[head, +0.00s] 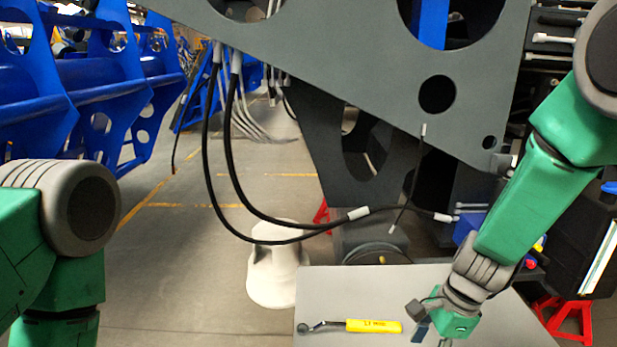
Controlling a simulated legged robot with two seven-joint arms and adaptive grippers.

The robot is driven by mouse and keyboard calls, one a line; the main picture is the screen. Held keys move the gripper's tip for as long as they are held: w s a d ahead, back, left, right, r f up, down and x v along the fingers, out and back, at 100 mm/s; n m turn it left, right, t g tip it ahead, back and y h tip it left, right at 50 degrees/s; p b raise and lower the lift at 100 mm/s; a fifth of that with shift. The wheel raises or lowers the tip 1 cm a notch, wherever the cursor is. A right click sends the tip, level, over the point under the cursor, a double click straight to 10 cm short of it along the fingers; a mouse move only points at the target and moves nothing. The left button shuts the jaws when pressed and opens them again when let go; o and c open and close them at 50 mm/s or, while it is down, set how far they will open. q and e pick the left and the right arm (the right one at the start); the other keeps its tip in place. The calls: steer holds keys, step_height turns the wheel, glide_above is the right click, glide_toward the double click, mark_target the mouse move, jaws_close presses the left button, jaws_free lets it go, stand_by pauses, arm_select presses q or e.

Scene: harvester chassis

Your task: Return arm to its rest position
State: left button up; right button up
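My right arm comes in from the right and reaches down over a grey table (335,285). My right gripper (446,338) is at the bottom of the picture, low over the table; its fingers are mostly hidden or cut off, so its opening does not show. My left arm shows at the left edge, bent downward, and its gripper is out of the picture. A tool with a yellow handle (373,326) and dark head lies on the table, left of my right gripper and apart from it. A small dark blue piece (421,331) shows between them.
A grey chassis plate (380,90) with round holes hangs across the upper middle. Black hoses (228,205) loop down from it above the table. A white stool (274,275) stands behind the table. Blue frames (95,95) stand at left. Red stands (570,315) are at right.

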steer(key=s+d+f+n+h+b, duration=0.2)
steer(key=s+d+f+n, duration=0.25)
steer(key=s+f, duration=0.3)
steer(key=s+d+f+n+h+b, duration=0.2)
steer(key=s+d+f+n, duration=0.25)
steer(key=s+f, duration=0.35)
arm_select(q)
step_height(320, 180, down, 7)
steer(key=b, duration=0.3)
steer(key=shift+w+d, duration=0.2)
steer(key=shift+w, duration=0.1)
arm_select(e)
steer(key=s+a+f+n+y, duration=0.1)
steer(key=s+f+n, duration=0.5)
steer(key=s+n, duration=0.3)
steer(key=shift+s+a+f+t, duration=0.3)
steer(key=shift+s+a+f, duration=0.05)
steer(key=shift+s, duration=0.05)
steer(key=shift+w, duration=0.1)
arm_select(q)
steer(key=shift+s, duration=0.1)
arm_select(e)
steer(key=shift+o, duration=0.4)
